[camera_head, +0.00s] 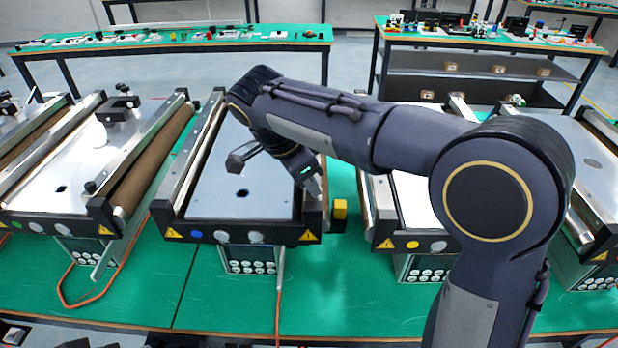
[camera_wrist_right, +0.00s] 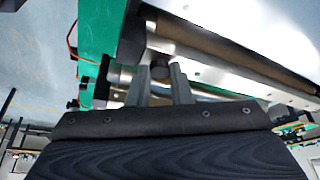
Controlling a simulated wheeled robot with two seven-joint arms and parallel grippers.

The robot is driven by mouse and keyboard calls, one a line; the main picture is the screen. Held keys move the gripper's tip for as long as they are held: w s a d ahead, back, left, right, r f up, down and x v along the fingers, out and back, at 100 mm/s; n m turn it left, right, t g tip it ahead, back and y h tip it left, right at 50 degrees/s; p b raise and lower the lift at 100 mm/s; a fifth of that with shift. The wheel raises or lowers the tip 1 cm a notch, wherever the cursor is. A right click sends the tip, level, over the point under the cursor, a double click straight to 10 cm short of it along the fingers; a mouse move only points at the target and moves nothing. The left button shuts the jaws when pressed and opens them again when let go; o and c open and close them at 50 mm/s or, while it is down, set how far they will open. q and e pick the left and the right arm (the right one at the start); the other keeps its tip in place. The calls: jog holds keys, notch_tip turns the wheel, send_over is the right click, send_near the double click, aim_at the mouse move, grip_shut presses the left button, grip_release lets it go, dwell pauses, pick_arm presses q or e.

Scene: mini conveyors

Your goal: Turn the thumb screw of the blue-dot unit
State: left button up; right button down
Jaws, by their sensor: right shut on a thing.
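The blue-dot unit is the mini conveyor (camera_head: 245,205) in the middle of the head view, with a blue dot (camera_head: 194,235) on its dark front bar. My right gripper (camera_head: 317,187) reaches down to the right side of this unit, near its front corner. In the right wrist view, its two grey fingers (camera_wrist_right: 160,80) are closed on a small dark round knob, the thumb screw (camera_wrist_right: 160,68). The screw lies beside a metal roller (camera_wrist_right: 195,64). In the head view the screw is hidden by the gripper and arm. My left gripper is not in view.
A yellow-dot conveyor (camera_head: 412,244) stands to the right, partly behind my arm, and another conveyor (camera_head: 60,190) stands to the left. The green table (camera_head: 230,305) is mostly clear in front, with orange cables.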

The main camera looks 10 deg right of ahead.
jog(key=shift+m, duration=0.6)
jog(key=c, duration=1.3)
grip_release()
jog(key=shift+r, duration=0.1)
jog(key=v, duration=0.7)
jog(key=shift+a+r, duration=0.25)
jog(key=shift+w, duration=0.15)
